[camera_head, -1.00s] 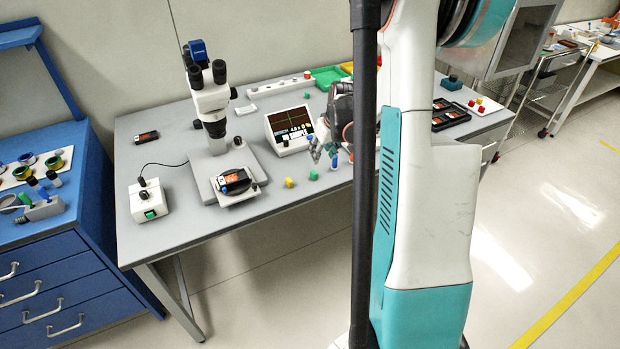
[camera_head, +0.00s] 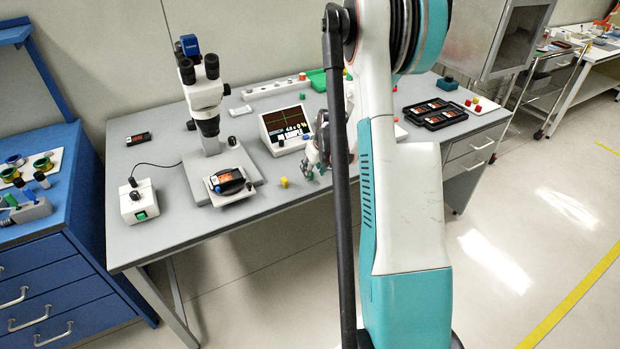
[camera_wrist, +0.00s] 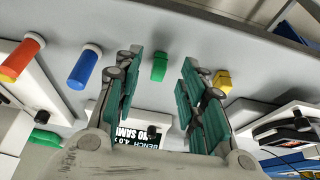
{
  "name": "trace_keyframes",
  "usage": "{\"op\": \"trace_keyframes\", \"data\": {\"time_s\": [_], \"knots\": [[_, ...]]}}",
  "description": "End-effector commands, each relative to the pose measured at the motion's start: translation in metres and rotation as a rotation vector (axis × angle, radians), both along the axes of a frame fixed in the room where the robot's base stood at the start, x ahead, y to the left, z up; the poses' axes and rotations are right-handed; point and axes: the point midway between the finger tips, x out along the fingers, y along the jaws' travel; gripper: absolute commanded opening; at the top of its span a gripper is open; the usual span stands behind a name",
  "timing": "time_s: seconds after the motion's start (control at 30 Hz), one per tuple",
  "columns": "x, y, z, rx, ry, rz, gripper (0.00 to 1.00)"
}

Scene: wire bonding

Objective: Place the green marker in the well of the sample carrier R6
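The green marker (camera_wrist: 159,67) is a small block standing on the grey bench, seen between my fingertips in the wrist view. My gripper (camera_wrist: 160,58) is open, with one finger on each side of the marker and visible gaps to both. In the head view my gripper (camera_head: 311,168) is low over the bench's front part and hides the green marker. Sample carriers with orange labels show on the microscope stage (camera_head: 228,182), at the back left (camera_head: 138,138) and in a black tray (camera_head: 433,114). I cannot read which is R6.
A yellow block (camera_wrist: 222,82) stands close right of my fingers in the wrist view; a blue cylinder (camera_wrist: 85,67) and a red-orange one (camera_wrist: 20,58) are left. A display unit (camera_head: 286,128), microscope (camera_head: 206,100) and white switch box (camera_head: 139,202) stand on the bench (camera_head: 180,245).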

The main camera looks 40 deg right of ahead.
Motion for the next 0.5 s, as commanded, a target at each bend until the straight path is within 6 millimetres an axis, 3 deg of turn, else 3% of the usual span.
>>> {"op": "trace_keyframes", "data": {"time_s": [0.03,0.13,0.37,0.5], "knots": [[0.003,-0.001,-0.012,0.000,0.000,0.001,0.38],[0.008,-0.002,-0.021,0.000,0.000,0.001,0.38],[0.009,-0.002,-0.022,0.000,0.000,0.000,0.38],[0.009,-0.002,-0.021,0.000,0.000,0.000,0.16]]}}
